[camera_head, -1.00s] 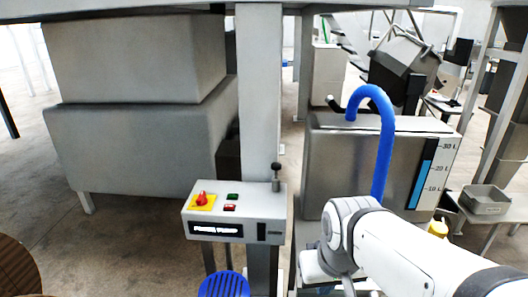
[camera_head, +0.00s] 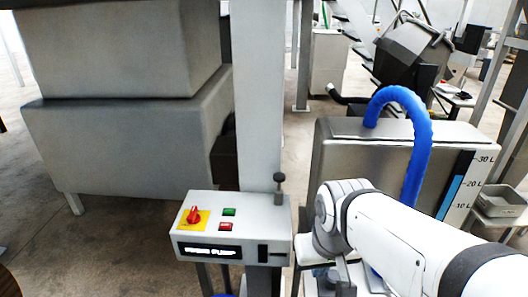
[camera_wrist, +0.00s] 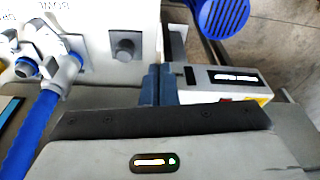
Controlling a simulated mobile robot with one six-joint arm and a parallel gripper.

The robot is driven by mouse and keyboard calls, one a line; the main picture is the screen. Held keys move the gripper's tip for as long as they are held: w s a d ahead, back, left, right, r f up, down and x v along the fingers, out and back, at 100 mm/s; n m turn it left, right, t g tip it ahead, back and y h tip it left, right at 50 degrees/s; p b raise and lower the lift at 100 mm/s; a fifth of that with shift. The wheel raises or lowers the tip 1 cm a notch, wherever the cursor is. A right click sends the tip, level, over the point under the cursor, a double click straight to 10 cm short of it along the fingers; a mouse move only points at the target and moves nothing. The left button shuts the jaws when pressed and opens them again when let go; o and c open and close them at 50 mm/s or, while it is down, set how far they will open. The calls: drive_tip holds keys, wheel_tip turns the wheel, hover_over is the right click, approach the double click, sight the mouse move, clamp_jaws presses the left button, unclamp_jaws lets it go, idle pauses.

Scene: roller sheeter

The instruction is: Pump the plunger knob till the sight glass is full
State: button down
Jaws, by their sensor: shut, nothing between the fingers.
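Any fill in that window is too small to read. The plunger knob (camera_head: 279,178) is a small dark ball on a short upright stem at the box's right rear. In the wrist view my gripper (camera_wrist: 156,85) is shut and empty, with its dark blue fingers beside the box (camera_wrist: 220,82). In the head view my wrist stands right of the box, apart from the knob, and the fingertips are not clear.
The box carries a red rotary switch (camera_head: 194,215) on yellow and green and red buttons. A grey column (camera_head: 260,100) rises behind it. A steel tank (camera_head: 345,150) with a blue hose (camera_head: 419,140) and a litre scale stands at right. The wrist view shows a grey knob (camera_wrist: 125,48) on a panel.

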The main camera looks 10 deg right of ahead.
drive_tip(key=shift+a, duration=0.25)
wheel_tip(320, 180, up, 6)
drive_tip(key=r+n+t+p, duration=0.1)
drive_tip(key=n+t+p, duration=0.85)
drive_tip(key=n, duration=1.65)
hover_over(279, 177)
drive_tip(key=p, duration=0.3)
drive_tip(key=g, duration=0.3)
drive_tip(key=shift+f+h, duration=0.25)
drive_tip(key=shift+h, duration=0.05)
drive_tip(key=shift+f+b, duration=0.1)
drive_tip(key=shift+b, duration=0.25)
wheel_tip(279, 177, down, 9)
drive_tip(key=b, duration=0.8)
drive_tip(key=shift+b, duration=0.3)
drive_tip(key=shift+r, duration=0.2)
drive_tip(key=shift+f, duration=0.1)
